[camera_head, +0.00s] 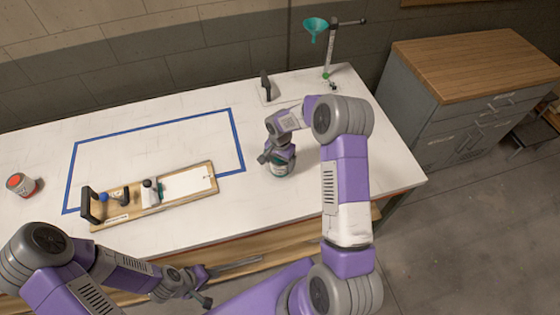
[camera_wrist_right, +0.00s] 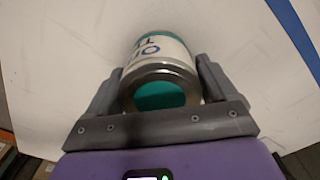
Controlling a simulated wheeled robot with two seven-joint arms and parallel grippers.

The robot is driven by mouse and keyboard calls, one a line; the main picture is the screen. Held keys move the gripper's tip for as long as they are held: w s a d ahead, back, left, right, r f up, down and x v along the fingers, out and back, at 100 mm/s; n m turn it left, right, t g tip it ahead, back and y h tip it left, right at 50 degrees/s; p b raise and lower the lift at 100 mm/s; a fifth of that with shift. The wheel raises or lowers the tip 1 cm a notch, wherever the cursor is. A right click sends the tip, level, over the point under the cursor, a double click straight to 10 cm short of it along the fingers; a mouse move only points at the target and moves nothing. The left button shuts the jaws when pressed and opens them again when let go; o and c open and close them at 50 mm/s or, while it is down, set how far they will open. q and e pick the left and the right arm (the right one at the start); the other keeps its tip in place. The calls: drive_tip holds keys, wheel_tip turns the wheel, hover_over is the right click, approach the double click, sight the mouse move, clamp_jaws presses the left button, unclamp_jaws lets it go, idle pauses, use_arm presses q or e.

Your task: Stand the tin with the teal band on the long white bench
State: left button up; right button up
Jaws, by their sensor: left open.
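The tin with the teal band (camera_head: 281,167) is at the long white bench (camera_head: 330,172), right of the blue tape outline. It looks upright; I cannot tell whether its base touches the bench. My right gripper (camera_head: 278,157) comes from above and hides part of it. In the right wrist view the tin (camera_wrist_right: 160,72) shows a teal lid centre, a metal rim and a white label, with the fingers of my right gripper (camera_wrist_right: 158,88) against both sides. My left gripper (camera_head: 208,284) is open and empty in front of the bench's near edge.
A wooden board with a black handle (camera_head: 187,183) lies by the blue tape outline (camera_head: 160,125). A red-topped tin (camera_head: 21,184) stands far left. A teal funnel on a stand (camera_head: 315,27) and a small black-handled item (camera_head: 266,87) are at the back.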

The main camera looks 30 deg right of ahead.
drive_tip(key=shift+o, duration=1)
drive_tip(key=shift+r, duration=0.1)
drive_tip(key=shift+r, duration=0.2)
wheel_tip(320, 180, up, 12)
drive_tip(key=shift+p, duration=0.3)
drive_tip(key=shift+f, duration=0.1)
